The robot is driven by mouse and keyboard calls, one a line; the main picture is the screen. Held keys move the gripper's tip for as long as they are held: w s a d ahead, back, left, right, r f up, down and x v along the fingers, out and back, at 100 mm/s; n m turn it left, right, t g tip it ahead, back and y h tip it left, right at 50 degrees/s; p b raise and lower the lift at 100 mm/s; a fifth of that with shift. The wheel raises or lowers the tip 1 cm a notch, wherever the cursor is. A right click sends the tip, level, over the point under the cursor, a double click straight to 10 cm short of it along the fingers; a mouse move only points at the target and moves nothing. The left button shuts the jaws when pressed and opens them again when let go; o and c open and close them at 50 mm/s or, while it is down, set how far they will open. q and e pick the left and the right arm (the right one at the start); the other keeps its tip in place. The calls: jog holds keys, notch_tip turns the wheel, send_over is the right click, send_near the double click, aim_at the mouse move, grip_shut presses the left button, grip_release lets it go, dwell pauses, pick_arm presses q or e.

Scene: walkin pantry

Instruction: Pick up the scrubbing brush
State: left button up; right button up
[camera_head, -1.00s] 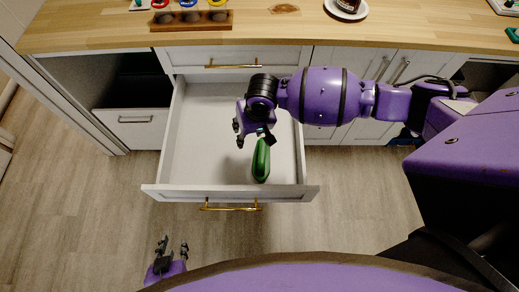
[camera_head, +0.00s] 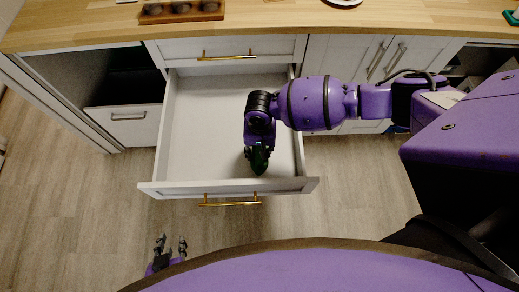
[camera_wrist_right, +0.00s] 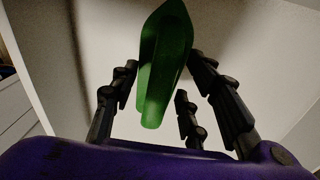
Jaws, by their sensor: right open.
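A green elongated object (camera_wrist_right: 165,60), which I take for the scrubbing brush, lies in the open drawer. In the head view only a dark green part of it (camera_head: 259,163) shows below my right gripper (camera_head: 256,150), which hides the rest. In the right wrist view the fingers of my right gripper (camera_wrist_right: 163,75) are spread, with the green object between them. I cannot tell whether any finger touches it. My left gripper (camera_head: 171,245) is open and empty, low in front of the drawer, over the floor.
The open white drawer (camera_head: 185,120) is otherwise empty; its front panel (camera_head: 230,188) has a gold handle. A wooden counter (camera_head: 270,18) runs above, with a wooden holder (camera_head: 181,11) on it. Closed cabinet doors (camera_head: 350,55) are on the right.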

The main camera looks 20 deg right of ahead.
grip_shut()
jog(key=shift+r, duration=0.1)
dwell(0.3)
notch_tip(320, 180, up, 10)
jog(key=shift+f+p, duration=0.1)
jog(key=shift+p, duration=0.65)
